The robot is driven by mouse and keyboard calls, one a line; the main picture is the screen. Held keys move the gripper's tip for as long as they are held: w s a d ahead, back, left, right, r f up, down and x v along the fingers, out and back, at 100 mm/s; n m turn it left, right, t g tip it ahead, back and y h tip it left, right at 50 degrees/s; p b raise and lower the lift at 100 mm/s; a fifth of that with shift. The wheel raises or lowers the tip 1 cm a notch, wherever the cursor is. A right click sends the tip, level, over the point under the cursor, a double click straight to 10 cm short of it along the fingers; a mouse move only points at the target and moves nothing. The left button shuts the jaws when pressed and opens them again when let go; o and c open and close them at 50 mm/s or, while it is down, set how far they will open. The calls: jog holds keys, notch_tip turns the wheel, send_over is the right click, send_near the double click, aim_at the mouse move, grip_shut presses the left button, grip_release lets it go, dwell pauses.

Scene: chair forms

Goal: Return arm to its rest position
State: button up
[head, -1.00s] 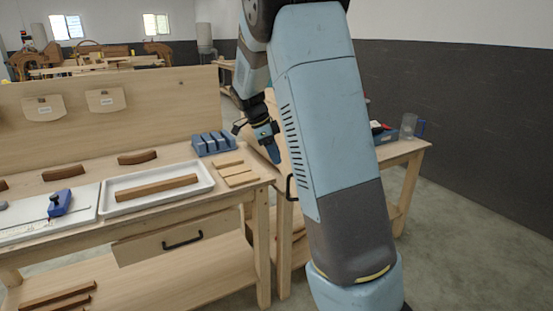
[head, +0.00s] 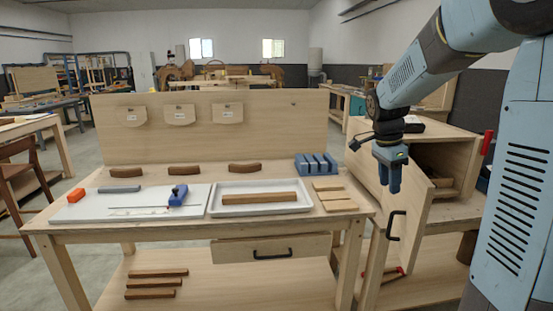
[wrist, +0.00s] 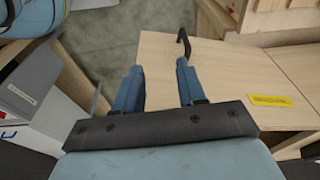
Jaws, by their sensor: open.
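My gripper (head: 391,182) hangs pointing down at the right of the workbench (head: 200,228), in front of the wooden cabinet. In the wrist view my gripper (wrist: 160,85) has its two blue fingers apart, with nothing between them. Below the fingers lie the grey floor and a light wooden panel (wrist: 215,75) with a black handle (wrist: 183,43). My arm rises along the right side of the head view and bends over at the top.
The cabinet (head: 460,140) has its door (head: 405,215) swung open close to my gripper. The bench holds a white tray (head: 225,212) with a wooden bar, a blue slotted block (head: 316,165) and several small wooden pieces. A chair (head: 20,185) stands at far left.

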jog(key=s+a+r+n+t, duration=0.1)
jog(key=s+a+n, duration=0.1)
jog(key=s+n, duration=0.3)
jog(key=s+a+r+n+t+y, duration=0.1)
jog(key=s+a+r+n+t, duration=0.1)
jog(key=s+n, duration=0.4)
jog(key=s+a+r+n+t+y, duration=0.1)
jog(key=s+n, duration=0.4)
jog(key=s, duration=0.7)
jog(key=shift+s+a+r+t, duration=0.35)
jog(key=shift+a+r+t, duration=0.1)
jog(key=shift+a+t, duration=0.35)
